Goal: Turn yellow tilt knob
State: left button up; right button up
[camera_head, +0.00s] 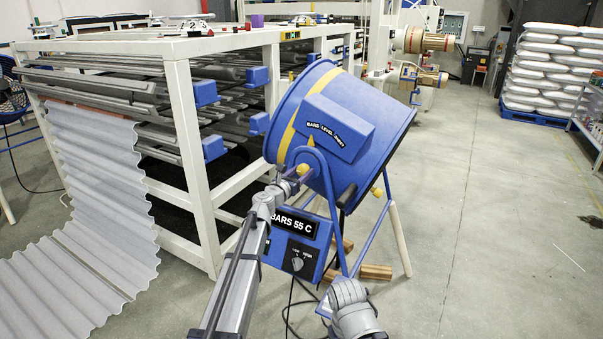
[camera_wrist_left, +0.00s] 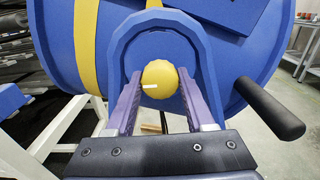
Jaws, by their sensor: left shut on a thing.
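The yellow tilt knob (camera_wrist_left: 159,79) is round, with a short white mark pointing left. It sits in the blue bracket (camera_wrist_left: 158,30) on the side of the blue drum heater. My left gripper (camera_wrist_left: 158,88) is shut on the knob, with one purple finger on each side of it. In the head view the left gripper (camera_head: 291,177) reaches the knob (camera_head: 303,169), which is partly hidden by it. The blue drum (camera_head: 360,110) is tilted, with a yellow band and a yellow pointer under a label plate. My right gripper does not show.
A control box (camera_head: 298,240) marked "BARS 55 C" with a grey dial sits below the drum. A white rack (camera_head: 185,110) of bars stands left, with a corrugated sheet (camera_head: 85,220) hanging from it. A black handle (camera_wrist_left: 268,107) sticks out right of the knob. Open floor lies right.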

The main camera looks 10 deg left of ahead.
pick_arm(q)
grip_shut()
jog(key=shift+m, duration=0.3)
jog(key=m, duration=0.3)
jog(key=shift+m, duration=0.4)
jog(key=m, duration=0.4)
jog(key=shift+m, duration=0.3)
jog(key=m, duration=0.4)
jog(key=shift+m, duration=2.5)
jog(key=o, duration=1.2)
grip_release()
